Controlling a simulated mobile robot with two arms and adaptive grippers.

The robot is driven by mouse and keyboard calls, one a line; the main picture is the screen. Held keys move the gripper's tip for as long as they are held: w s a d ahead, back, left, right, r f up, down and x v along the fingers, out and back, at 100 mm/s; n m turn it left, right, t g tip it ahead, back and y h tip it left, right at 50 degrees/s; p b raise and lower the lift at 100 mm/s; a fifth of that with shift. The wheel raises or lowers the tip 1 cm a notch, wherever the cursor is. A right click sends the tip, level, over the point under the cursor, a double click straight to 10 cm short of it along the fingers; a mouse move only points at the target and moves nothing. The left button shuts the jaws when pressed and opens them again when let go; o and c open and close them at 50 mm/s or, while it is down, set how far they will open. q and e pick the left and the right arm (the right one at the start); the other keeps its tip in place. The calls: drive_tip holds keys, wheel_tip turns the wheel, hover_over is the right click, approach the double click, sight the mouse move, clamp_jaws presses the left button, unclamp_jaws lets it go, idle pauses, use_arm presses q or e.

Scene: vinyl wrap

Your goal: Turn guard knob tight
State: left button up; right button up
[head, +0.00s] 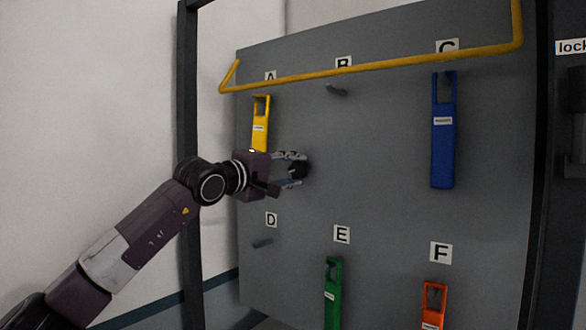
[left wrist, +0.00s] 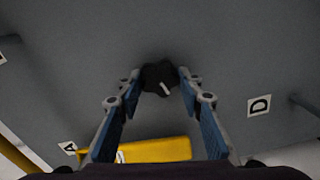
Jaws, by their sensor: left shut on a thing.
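The guard knob (left wrist: 160,78) is a dark, lobed knob with a white mark, set on the grey panel. In the head view the knob (head: 299,169) shows at the left part of the panel, between the A and D labels. My left gripper (head: 298,170) reaches it from the left. In the left wrist view the fingertips of my left gripper (left wrist: 160,82) are on either side of the knob and shut on it. A yellow guard bar (head: 370,69) runs across the top of the panel. My right gripper is in neither view.
The grey panel (head: 385,210) carries a yellow tag (head: 261,122) under A, close to my left gripper, a blue tag (head: 443,140) under C, a green tag (head: 333,295) under E and an orange tag (head: 433,305) under F. The B and D hooks are bare.

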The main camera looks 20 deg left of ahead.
use_arm(q)
drive_tip(key=shift+f+m+p, duration=0.1)
drive_tip(key=shift+m+p, duration=0.2)
drive_tip(key=shift+m, duration=1.2)
